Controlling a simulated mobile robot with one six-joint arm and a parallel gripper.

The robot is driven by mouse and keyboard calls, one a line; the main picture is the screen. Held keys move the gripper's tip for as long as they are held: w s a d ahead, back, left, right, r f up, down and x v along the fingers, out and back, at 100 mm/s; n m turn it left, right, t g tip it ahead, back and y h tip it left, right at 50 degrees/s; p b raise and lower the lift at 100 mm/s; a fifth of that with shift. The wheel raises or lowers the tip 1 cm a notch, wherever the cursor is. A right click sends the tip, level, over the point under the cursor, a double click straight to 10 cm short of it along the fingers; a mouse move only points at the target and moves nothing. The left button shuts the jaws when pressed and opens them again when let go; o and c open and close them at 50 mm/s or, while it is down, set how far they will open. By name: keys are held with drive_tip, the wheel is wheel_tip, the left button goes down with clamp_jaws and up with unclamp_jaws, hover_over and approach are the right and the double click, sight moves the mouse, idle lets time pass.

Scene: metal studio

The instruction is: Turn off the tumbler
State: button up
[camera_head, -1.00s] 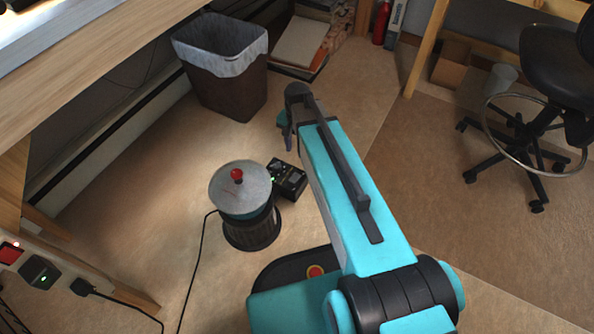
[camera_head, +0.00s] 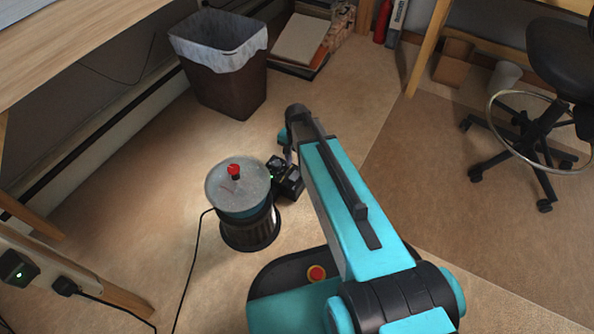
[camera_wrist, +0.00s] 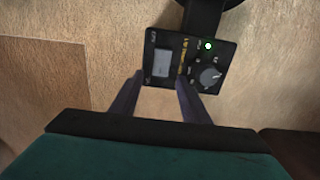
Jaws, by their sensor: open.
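The tumbler is a round drum (camera_head: 230,205) with a grey lid and a red knob (camera_head: 234,170), upright on a dark ribbed base (camera_head: 250,232). Beside it on the floor is a black control box (camera_head: 291,187). In the wrist view the box (camera_wrist: 217,50) shows a grey rectangular switch (camera_wrist: 162,63), a round dial (camera_wrist: 210,76) and a lit green light (camera_wrist: 208,45). My gripper (camera_wrist: 158,80) is open and empty, its fingertips around the box's near edge, close to the switch. I cannot tell whether they touch. In the head view my arm partly covers the box.
A brown bin (camera_head: 228,85) with a white liner stands behind the tumbler. A black cable (camera_head: 190,265) runs from the tumbler across the floor. A wheeled chair (camera_head: 530,135) stands at the right. The floor between is mostly clear.

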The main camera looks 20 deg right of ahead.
sight(295, 176)
drive_tip(key=shift+f+b, duration=0.45)
drive_tip(key=shift+f, duration=0.95)
